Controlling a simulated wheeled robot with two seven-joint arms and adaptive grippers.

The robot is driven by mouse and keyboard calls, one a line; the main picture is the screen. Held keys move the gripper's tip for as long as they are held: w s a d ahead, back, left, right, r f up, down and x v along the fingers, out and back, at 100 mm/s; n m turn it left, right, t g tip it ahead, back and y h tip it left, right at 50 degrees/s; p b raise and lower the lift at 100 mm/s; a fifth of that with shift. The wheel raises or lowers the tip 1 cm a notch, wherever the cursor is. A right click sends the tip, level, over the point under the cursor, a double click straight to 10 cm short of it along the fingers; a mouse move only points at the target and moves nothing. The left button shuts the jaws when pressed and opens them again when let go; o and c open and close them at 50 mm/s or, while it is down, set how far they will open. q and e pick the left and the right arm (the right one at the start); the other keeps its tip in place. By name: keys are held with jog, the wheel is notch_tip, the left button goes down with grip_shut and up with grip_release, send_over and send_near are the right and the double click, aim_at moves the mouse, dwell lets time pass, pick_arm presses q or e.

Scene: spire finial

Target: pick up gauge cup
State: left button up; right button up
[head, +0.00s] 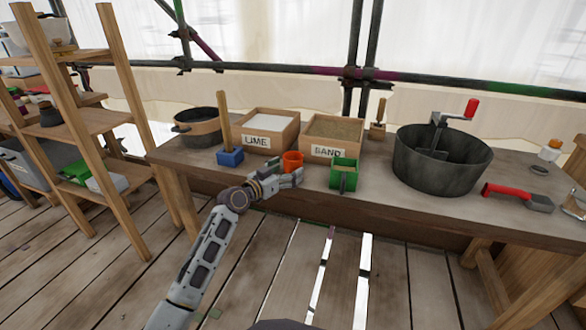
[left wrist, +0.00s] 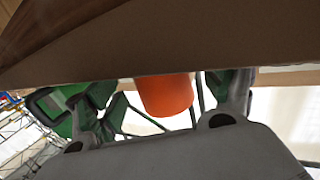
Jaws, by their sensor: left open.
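The gauge cup, which I take to be the small orange cup (head: 293,160), stands near the front edge of the workbench (head: 400,212). My left gripper (head: 294,177) is open at the bench's front edge, just in front of the cup and partly covering its lower part. In the left wrist view the orange cup (left wrist: 165,95) shows in the gap between the open fingers. I cannot tell whether the fingers touch it. My right gripper is not in view.
A green box (head: 344,175) stands close right of the cup, a blue block with a wooden handle (head: 230,158) to the left. LIME (head: 268,120) and SAND (head: 334,129) boxes stand behind. A dark mixing tub (head: 440,170) and red-handled trowel (head: 510,195) lie farther right.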

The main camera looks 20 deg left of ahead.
pick_arm(q)
jog(key=shift+w+d, duration=0.25)
jog(key=shift+w, duration=0.2)
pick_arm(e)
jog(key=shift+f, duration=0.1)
pick_arm(q)
jog(key=c, duration=1.1)
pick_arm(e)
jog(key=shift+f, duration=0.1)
pick_arm(q)
jog(key=shift+r, duration=0.1)
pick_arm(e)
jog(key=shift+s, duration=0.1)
pick_arm(q)
jog(key=shift+r+p, duration=0.4)
jog(key=shift+r, duration=0.45)
jog(key=shift+r+p, duration=1.45)
jog(key=shift+r, duration=2.6)
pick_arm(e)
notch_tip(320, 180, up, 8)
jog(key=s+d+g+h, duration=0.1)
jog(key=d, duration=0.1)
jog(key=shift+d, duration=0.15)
